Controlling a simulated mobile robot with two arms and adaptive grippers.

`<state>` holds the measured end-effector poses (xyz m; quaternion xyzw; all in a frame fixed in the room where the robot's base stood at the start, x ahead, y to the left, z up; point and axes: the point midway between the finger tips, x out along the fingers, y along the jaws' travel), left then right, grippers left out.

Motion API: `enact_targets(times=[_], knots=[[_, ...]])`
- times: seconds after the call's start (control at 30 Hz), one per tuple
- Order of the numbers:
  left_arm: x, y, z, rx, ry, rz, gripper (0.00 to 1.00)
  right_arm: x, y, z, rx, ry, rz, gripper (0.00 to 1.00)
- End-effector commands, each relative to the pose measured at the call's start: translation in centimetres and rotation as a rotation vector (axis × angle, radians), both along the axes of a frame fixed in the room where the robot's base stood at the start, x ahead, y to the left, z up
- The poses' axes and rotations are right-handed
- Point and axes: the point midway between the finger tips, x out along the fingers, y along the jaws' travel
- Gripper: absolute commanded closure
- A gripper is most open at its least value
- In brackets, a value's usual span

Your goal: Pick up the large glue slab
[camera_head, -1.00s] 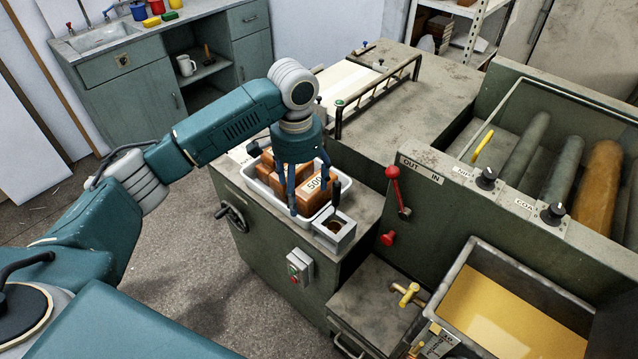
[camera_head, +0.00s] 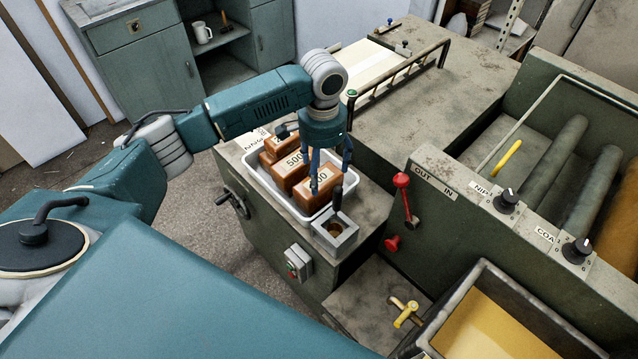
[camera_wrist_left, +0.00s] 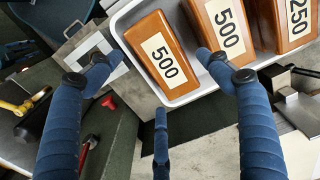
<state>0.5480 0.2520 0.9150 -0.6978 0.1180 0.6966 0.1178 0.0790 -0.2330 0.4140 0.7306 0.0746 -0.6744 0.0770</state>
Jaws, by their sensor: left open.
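Brown glue slabs lie in a white tray (camera_head: 262,190) on the machine's side ledge. Two large ones bear "500" labels: the front slab (camera_head: 310,199) and the middle slab (camera_head: 290,172). In the left wrist view, the front slab (camera_wrist_left: 150,33), the middle slab (camera_wrist_left: 207,17) and a slab marked "250" (camera_wrist_left: 287,40) lie side by side. My left gripper (camera_head: 328,172) is open and empty, above the front right part of the tray. In the left wrist view its spread fingers (camera_wrist_left: 158,75) lie by the front slab's end; I cannot tell if they touch. My right gripper is out of view.
A small metal box (camera_head: 335,236) with an upright black handle stands at the tray's front right. A red lever (camera_head: 402,190) is on the machine to the right, above the yellow glue trough (camera_head: 490,335). A switch box (camera_head: 298,262) is on the ledge's front.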

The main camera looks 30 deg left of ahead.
Motion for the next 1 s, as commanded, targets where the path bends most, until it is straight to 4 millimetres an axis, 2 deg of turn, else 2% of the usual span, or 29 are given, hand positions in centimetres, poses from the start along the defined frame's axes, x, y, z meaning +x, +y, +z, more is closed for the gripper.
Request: enact_targets(times=[0.07,0.17,0.3,0.43,0.73,0.77,1.0], knots=[[0.0,0.0,-0.5,0.000,0.001,0.000,0.22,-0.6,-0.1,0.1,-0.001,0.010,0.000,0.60],[-0.2,0.0,-1.3,0.001,0.003,0.000,0.22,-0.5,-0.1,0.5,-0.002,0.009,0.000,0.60],[-0.6,-0.1,-3.3,0.003,0.004,0.000,0.22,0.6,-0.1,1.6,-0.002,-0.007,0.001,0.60],[-0.5,-0.2,-5.1,0.000,0.001,0.000,0.22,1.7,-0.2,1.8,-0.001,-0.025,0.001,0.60],[-0.4,-0.2,-5.7,0.001,-0.001,-0.001,0.22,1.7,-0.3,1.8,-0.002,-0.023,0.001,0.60],[-0.4,-0.2,-5.7,0.001,-0.001,-0.001,0.26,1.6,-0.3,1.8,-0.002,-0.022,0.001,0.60],[-0.4,-0.2,-5.7,0.001,-0.001,-0.001,0.74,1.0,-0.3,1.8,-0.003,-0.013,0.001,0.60]])
